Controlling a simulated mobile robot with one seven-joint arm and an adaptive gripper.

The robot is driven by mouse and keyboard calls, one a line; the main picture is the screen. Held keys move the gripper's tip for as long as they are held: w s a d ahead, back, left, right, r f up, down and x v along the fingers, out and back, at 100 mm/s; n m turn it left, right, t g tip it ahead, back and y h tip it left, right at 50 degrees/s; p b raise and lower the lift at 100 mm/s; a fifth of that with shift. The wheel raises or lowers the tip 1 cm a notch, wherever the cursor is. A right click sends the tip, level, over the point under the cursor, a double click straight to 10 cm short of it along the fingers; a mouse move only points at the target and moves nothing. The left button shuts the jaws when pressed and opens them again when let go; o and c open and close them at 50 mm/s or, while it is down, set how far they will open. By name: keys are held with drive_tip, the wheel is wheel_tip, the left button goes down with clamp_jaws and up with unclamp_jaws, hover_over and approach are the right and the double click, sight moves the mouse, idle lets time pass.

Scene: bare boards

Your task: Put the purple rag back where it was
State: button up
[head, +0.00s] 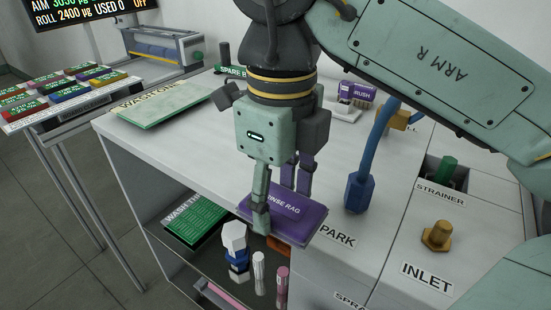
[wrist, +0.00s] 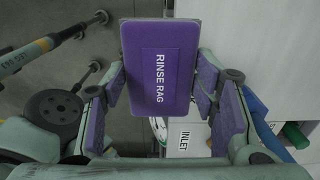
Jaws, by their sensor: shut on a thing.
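The purple rag (head: 290,217) is a flat purple slab with a "RINSE RAG" label. My gripper (head: 282,198) is shut on it and holds it over the front edge of the worktop, left of the "PARK" label (head: 337,238). In the wrist view the rag (wrist: 160,98) lies flat between the two purple-padded fingers of my gripper (wrist: 160,95), with its label readable. The head view does not show clearly whether the rag touches the worktop.
A blue nozzle (head: 360,190) stands right of the rag. An open lower shelf (head: 215,262) holds a green board (head: 196,220) and small bottles (head: 258,270). A brass knob (head: 437,236) is near the "INLET" label (head: 426,275). The worktop's left part (head: 190,150) has clear room.

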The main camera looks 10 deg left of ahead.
drive_tip(key=shift+w, duration=0.25)
drive_tip(key=w+a+p, duration=0.1)
drive_tip(key=w+a, duration=0.1)
drive_tip(key=w, duration=0.2)
drive_tip(key=w+a+p, duration=0.1)
drive_tip(key=w+a, duration=0.1)
drive_tip(key=w, duration=0.3)
drive_tip(key=w+a+f+p, duration=0.1)
drive_tip(key=w+a, duration=0.1)
drive_tip(key=w, duration=0.2)
drive_tip(key=shift+w+a+f+p, duration=0.1)
drive_tip(key=shift+w+a+p, duration=0.1)
drive_tip(key=shift+p, duration=0.2)
drive_tip(key=f, duration=0.1)
drive_tip(key=f+p, duration=0.1)
drive_tip(key=f, duration=0.1)
drive_tip(key=shift+w+a, duration=0.1)
drive_tip(key=shift+w, duration=0.2)
drive_tip(key=shift+f, duration=0.35)
drive_tip(key=shift+f, duration=0.1)
drive_tip(key=shift+f, duration=0.15)
drive_tip(key=o, duration=1)
drive_tip(key=shift+o, duration=0.2)
wheel_tip(320, 180, up, 12)
drive_tip(key=shift+r+b, duration=0.25)
drive_tip(key=shift+b, duration=0.15)
